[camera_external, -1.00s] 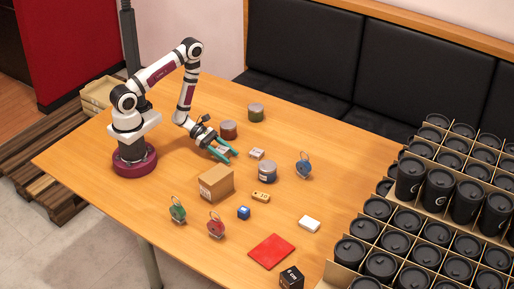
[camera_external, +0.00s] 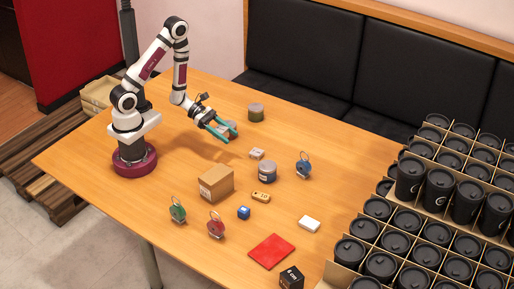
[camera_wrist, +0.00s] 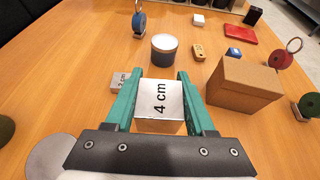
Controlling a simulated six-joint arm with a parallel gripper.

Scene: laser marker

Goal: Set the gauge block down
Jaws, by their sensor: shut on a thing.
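My gripper (camera_external: 230,134) is shut on a pale gauge block marked "4 cm" (camera_wrist: 160,100), held between the two teal fingers with its labelled face toward the wrist camera. In the external view the fingers are above the table, left of the middle, and mostly cover the block. A smaller pale block with a "cm" label (camera_wrist: 122,81) lies beyond the left finger in the wrist view. It also shows on the table in the external view (camera_external: 257,154).
A cardboard box (camera_external: 216,183) and a blue-grey tin (camera_external: 267,171) stand nearby; a green tin (camera_external: 256,112) is behind. A red pad (camera_external: 271,251), white block (camera_external: 309,224) and black cube (camera_external: 291,278) lie farther off.

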